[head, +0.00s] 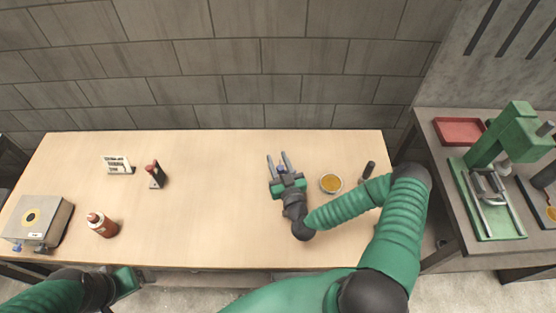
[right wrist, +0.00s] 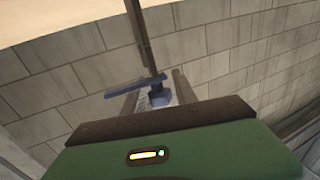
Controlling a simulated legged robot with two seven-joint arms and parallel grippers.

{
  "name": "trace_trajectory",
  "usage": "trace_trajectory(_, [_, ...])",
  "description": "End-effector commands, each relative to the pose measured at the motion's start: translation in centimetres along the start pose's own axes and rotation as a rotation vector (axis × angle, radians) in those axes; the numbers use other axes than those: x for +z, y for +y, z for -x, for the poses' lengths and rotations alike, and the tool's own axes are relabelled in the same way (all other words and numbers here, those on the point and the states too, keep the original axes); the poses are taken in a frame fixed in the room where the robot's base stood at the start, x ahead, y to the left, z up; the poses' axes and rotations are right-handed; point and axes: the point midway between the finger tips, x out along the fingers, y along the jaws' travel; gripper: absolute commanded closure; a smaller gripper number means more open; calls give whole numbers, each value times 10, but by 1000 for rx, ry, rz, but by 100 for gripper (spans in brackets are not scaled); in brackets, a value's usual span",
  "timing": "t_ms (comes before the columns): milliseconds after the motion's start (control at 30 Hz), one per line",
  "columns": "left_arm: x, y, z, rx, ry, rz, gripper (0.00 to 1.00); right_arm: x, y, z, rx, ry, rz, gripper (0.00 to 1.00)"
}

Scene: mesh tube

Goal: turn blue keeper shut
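My right gripper (head: 279,163) is above the middle of the table, fingers toward the wall. Its two fingers are apart. A small blue part (head: 281,168) shows between them. I cannot tell whether the fingers touch the blue part, nor whether this is the keeper. A grey box (head: 38,219) with a yellow ring stands at the left with blue parts on its front. My left gripper (head: 132,279) is low left; its fingers are unclear.
A bowl of yellow stuff (head: 331,183) and a dark-handled tool (head: 368,172) are right of my gripper. The middle left of the table is clear.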

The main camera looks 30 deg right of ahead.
Motion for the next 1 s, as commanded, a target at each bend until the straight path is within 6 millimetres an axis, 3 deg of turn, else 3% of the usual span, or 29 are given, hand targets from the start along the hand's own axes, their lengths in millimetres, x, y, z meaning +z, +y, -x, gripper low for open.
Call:
trace_trajectory(33, [0, 0, 0, 0, 0, 0, 18, 0, 0, 0, 0, 0, 0, 74])
trace_trajectory(233, [0, 0, 0, 0, 0, 0, 18, 0, 0, 0, 0, 0, 0, 100])
trace_trajectory(667, [0, 0, -2, 0, 0, 0, 18, 1, 0, 0, -31, -1, 3, 100])
trace_trajectory(1000, [4, 0, -16, 0, 0, 0, 18, 2, -5, 0, -234, 2, 8, 100])
